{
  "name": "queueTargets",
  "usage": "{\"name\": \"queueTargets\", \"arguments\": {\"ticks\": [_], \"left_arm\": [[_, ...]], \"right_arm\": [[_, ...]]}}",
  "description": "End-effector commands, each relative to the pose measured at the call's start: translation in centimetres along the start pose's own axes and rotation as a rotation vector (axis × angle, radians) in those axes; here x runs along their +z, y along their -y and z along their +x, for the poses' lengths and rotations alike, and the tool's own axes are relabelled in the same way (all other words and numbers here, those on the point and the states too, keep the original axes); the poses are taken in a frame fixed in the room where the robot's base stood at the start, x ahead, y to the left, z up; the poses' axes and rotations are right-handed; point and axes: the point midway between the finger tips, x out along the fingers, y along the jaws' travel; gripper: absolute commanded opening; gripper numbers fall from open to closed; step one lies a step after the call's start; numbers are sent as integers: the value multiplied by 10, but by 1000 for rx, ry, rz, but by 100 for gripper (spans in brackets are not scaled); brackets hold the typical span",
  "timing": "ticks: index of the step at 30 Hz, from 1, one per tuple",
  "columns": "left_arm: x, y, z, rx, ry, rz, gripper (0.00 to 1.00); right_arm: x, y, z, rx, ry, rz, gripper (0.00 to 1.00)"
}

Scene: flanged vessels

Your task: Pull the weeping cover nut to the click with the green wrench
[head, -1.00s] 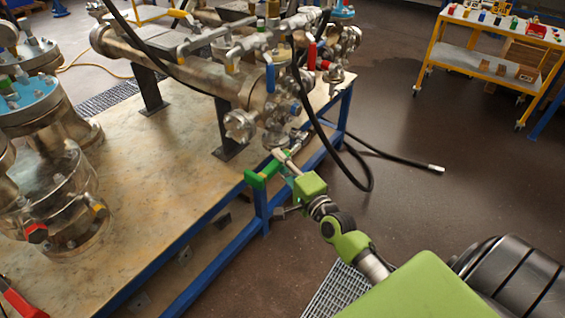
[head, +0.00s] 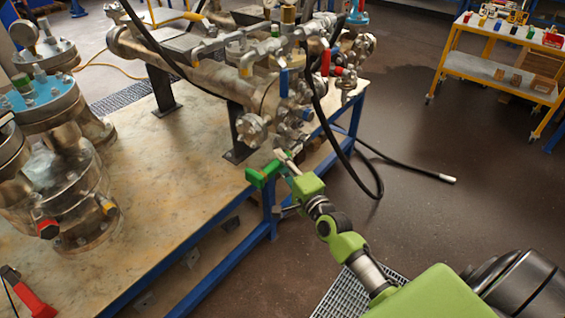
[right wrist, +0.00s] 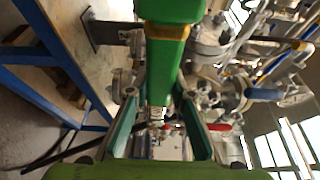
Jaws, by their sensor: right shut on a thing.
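The green wrench (head: 262,176) is held at the front edge of the bench, near the pipe assembly. My right gripper (head: 285,173) is shut on it. In the right wrist view the wrench's green handle (right wrist: 165,70) lies between the two fingers of my right gripper (right wrist: 159,98). The wrench's far end is not clear in either view. Bolts ring the covers, but I cannot tell which nut is weeping. My left gripper is not in view.
The bench (head: 165,190) is bare between vessels and pipework (head: 190,75). A red-handled tool (head: 30,295) lies at its near left. A black hose (head: 350,165) hangs off the bench to the floor. A yellow cart (head: 495,75) stands back right; the floor between is open.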

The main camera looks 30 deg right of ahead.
Motion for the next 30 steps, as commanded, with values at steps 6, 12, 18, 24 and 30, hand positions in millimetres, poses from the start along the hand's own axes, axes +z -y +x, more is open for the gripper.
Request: {"name": "queueTargets", "arguments": {"ticks": [6,12,18,24,30], "left_arm": [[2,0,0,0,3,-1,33],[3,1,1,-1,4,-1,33],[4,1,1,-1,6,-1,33],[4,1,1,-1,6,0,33],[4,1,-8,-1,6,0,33]], "right_arm": [[3,3,8,-8,-1,0,0],[5,3,14,-8,-1,0,0],[8,3,19,-7,0,-1,0],[8,3,19,-7,0,-1,0],[7,8,19,0,-1,15,0]]}}
